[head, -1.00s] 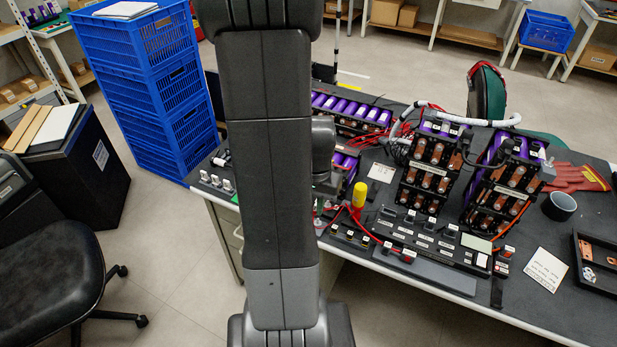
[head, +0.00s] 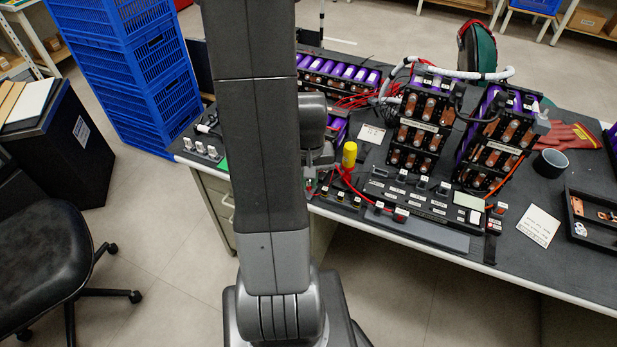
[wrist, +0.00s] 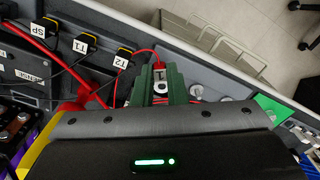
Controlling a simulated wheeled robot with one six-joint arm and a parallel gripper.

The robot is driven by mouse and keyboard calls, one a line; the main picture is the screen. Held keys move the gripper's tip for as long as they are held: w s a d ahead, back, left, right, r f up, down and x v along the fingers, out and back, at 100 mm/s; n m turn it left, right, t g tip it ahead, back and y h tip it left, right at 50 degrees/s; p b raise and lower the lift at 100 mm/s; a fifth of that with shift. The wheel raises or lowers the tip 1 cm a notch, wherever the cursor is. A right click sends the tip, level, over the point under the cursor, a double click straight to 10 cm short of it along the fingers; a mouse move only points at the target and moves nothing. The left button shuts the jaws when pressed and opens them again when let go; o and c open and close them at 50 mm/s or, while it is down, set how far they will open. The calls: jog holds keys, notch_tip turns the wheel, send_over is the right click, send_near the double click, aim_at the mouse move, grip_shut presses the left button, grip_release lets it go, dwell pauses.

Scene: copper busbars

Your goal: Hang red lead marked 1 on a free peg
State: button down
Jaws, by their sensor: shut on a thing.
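In the wrist view my gripper (wrist: 160,88) has its green fingers closed around a small lead end with a white tag marked 1 (wrist: 159,74). A thin red lead (wrist: 142,52) loops from it to the left. Beside it are dark-and-yellow blocks tagged T2 (wrist: 122,58), T1 (wrist: 86,44) and SP (wrist: 40,30). In the head view my arm hides most of the gripper, near the bench's front edge. Small upright white-topped fittings (head: 200,148) stand at the bench's left end; I cannot tell whether they are pegs.
A yellow-handled tool (head: 349,154) stands right of my wrist. Beyond it are busbar stacks with purple cells (head: 420,125) and a labelled black panel (head: 430,205). A tray (head: 590,218) lies at right. Blue crates (head: 125,70) and a chair (head: 50,220) stand left of the bench.

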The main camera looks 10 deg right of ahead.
jog(key=shift+f+b, duration=0.85)
jog(key=shift+f+b, duration=0.3)
jog(key=shift+f, duration=0.05)
jog(key=c, duration=1.4)
grip_release()
jog(key=shift+o, duration=0.2)
jog(key=shift+r, duration=0.1)
jog(key=shift+r+p, duration=2.5)
jog(key=shift+r, duration=0.45)
